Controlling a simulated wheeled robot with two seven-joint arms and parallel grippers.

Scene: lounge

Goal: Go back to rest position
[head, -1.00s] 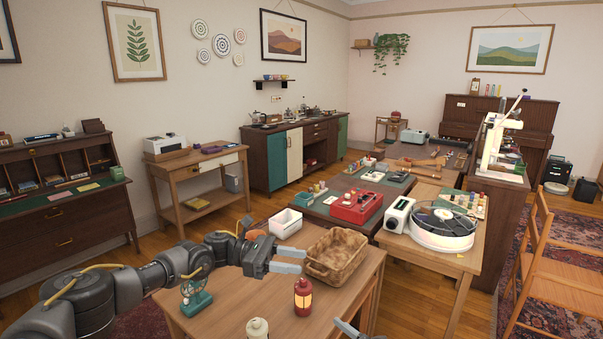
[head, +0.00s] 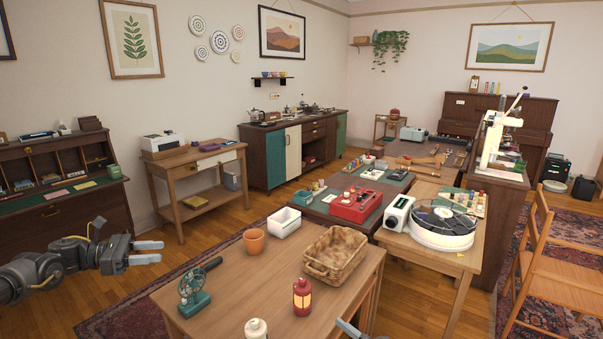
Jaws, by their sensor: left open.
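My left gripper (head: 147,252) is at the left of the head view, left of the wooden table (head: 232,291) and clear of it. Its two fingers are apart with nothing between them. Of my right gripper, only a grey tip (head: 347,328) shows at the bottom edge, near the front of the table; its jaws cannot be made out.
On the table stand a terracotta pot (head: 253,241), a white box (head: 284,222), a wicker basket (head: 335,255), a green fan (head: 193,291), a red lantern (head: 302,297) and a cream lantern (head: 256,328). A wooden side table (head: 196,166) stands behind my left arm.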

